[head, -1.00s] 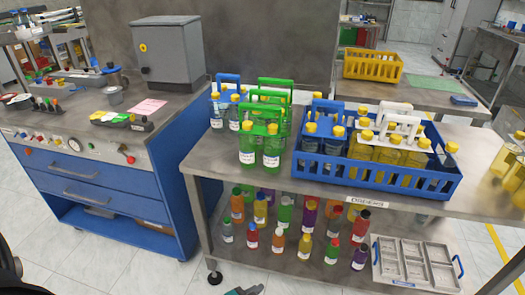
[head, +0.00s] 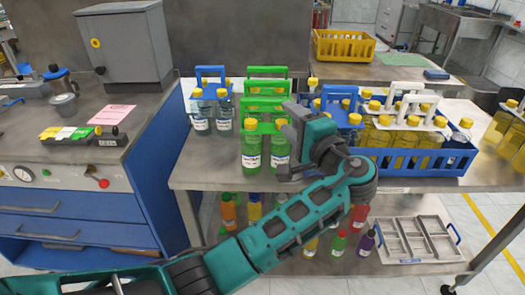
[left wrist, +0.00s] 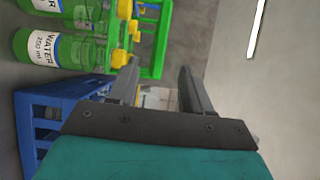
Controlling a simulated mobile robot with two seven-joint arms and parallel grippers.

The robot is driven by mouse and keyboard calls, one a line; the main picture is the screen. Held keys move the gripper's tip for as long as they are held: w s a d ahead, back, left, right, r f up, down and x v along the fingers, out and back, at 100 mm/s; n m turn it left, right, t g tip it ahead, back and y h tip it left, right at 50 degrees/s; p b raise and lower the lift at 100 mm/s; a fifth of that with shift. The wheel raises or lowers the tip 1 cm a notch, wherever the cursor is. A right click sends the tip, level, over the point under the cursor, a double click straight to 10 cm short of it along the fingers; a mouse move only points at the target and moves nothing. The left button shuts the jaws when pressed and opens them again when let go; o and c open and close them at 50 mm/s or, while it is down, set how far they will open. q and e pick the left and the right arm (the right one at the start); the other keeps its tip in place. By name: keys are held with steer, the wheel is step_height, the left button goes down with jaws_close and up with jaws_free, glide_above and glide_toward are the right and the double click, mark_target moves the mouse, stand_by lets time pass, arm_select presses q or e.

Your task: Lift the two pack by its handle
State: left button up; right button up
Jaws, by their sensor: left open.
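A two pack of green bottles with yellow caps and a green carrier handle (head: 266,128) stands upright at the front of the table. Its labels and green carrier also show in the left wrist view (left wrist: 152,42), turned sideways. Another green carrier (head: 267,72) stands behind it. My left gripper (head: 286,142) is open and empty, just right of the front green pack. Its two fingers also show in the left wrist view (left wrist: 160,78). My right gripper is out of view.
A blue crate (head: 415,162) with white-handled yellow-bottle packs and a blue-handled pack (head: 338,97) stands right of my gripper. A yellow crate (head: 343,46) is behind. Loose bottles and a grey tray (head: 415,240) are on the lower shelf.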

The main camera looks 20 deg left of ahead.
mark_target(268, 102)
arm_select(q)
steer(key=x, duration=0.6)
steer(key=shift+w+a+f, duration=0.1)
steer(key=shift+a, duration=0.15)
steer(key=shift+s+a+x, duration=0.1)
steer(key=shift+x, duration=1.3)
steer(key=shift+s+a+x, duration=0.15)
steer(key=shift+x, duration=1.2)
steer(key=shift+c, duration=0.3)
jaws_close()
